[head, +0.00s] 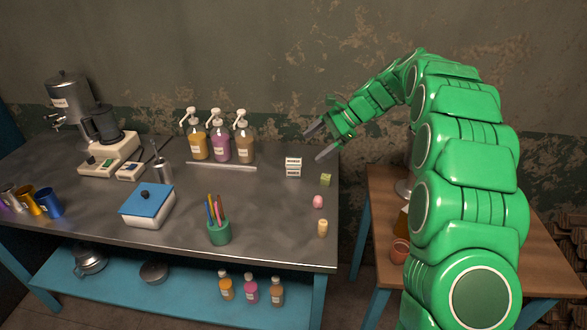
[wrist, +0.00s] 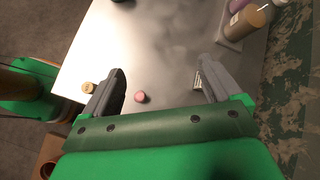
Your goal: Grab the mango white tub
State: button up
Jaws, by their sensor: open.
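Two small white tubs with dark labels sit stacked on the metal table, an upper one (head: 293,161) and a lower one (head: 293,172). Their labels are too small to read, so I cannot tell which is mango. My gripper (head: 318,142) is open and empty, in the air above and to the right of the stack. In the wrist view my gripper (wrist: 162,66) shows its two fingers wide apart. A white labelled tub (wrist: 198,83) is partly hidden behind the right finger there.
Pump bottles (head: 220,148) stand left of the tubs. A blue-lidded box (head: 148,205) and pencil cup (head: 219,232) stand further left. The table's middle is clear.

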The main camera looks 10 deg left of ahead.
jog(key=w+a+f+m+y, duration=0.2)
jog(key=w+f+m, duration=0.1)
jog(key=w+f, duration=0.55)
jog(key=m+y, duration=0.2)
send_near(292, 163)
jog(key=a, duration=0.1)
jog(key=a+f, duration=0.1)
jog(key=shift+w+a+f, duration=0.3)
jog(key=shift+w+a, duration=0.1)
jog(key=shift+w+a+f, duration=0.1)
jog(key=shift+w+f, duration=0.1)
jog(key=shift+f, duration=0.5)
jog(key=shift+s+a+f+m+y, duration=0.15)
jog(key=shift+a+f, duration=0.1)
jog(key=shift+a, duration=0.35)
jog(key=shift+w+a+f+m+y, duration=0.1)
jog(key=shift+a+f+m+y, duration=0.1)
jog(key=shift+a, duration=0.4)
jog(key=shift+s+a+f, duration=0.15)
jog(key=shift+s+a, duration=0.1)
jog(key=shift+a, duration=0.3)
jog(key=shift+s+a+f, duration=0.15)
jog(key=shift+s+a, duration=0.1)
jog(key=shift+a, duration=0.3)
jog(key=shift+x, duration=1.45)
jog(key=c, duration=1.1)
